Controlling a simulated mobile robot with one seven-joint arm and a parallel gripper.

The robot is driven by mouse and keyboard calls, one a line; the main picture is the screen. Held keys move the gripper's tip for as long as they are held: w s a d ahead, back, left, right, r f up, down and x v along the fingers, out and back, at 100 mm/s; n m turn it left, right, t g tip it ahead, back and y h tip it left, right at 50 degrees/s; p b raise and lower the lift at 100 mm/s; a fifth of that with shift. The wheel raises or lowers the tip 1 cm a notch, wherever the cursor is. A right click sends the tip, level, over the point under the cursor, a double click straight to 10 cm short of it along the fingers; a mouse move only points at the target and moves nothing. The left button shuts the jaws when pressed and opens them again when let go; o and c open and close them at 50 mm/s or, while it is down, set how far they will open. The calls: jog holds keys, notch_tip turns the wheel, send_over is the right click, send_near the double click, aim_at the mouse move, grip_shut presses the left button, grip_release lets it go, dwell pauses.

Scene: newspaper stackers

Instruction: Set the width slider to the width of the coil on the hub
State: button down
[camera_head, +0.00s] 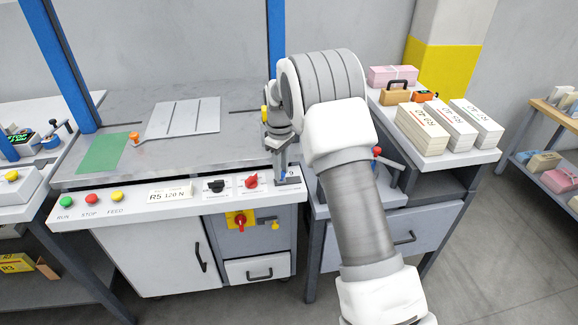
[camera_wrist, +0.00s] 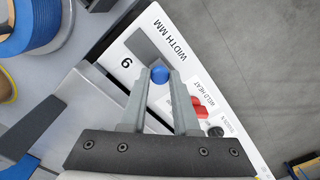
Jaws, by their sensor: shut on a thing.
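My gripper (camera_wrist: 160,82) is shut on a round blue knob (camera_wrist: 159,74), which sits between its fingertips on a white panel. Beside the knob is a grey slot (camera_wrist: 147,45) labelled WIDTH MM, with a single digit that looks like a 9 (camera_wrist: 126,62). In the head view my gripper (camera_head: 288,178) is down at the right end of the machine's front panel; the knob is hidden there.
A red knob (camera_head: 251,181) and a black knob (camera_head: 215,186) stand left of my gripper on the panel. Green, red and yellow buttons (camera_head: 117,196) are further left. Paper stacks (camera_head: 424,128) lie on the right table. A grey plate (camera_head: 187,117) lies on the bench.

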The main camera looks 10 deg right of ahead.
jog(key=shift+a, duration=0.3)
jog(key=c, duration=0.7)
grip_release()
jog(key=shift+o, duration=0.2)
jog(key=shift+r, duration=0.1)
notch_tip(320, 180, up, 17)
jog(key=p, duration=0.3)
jog(key=shift+r, duration=0.15)
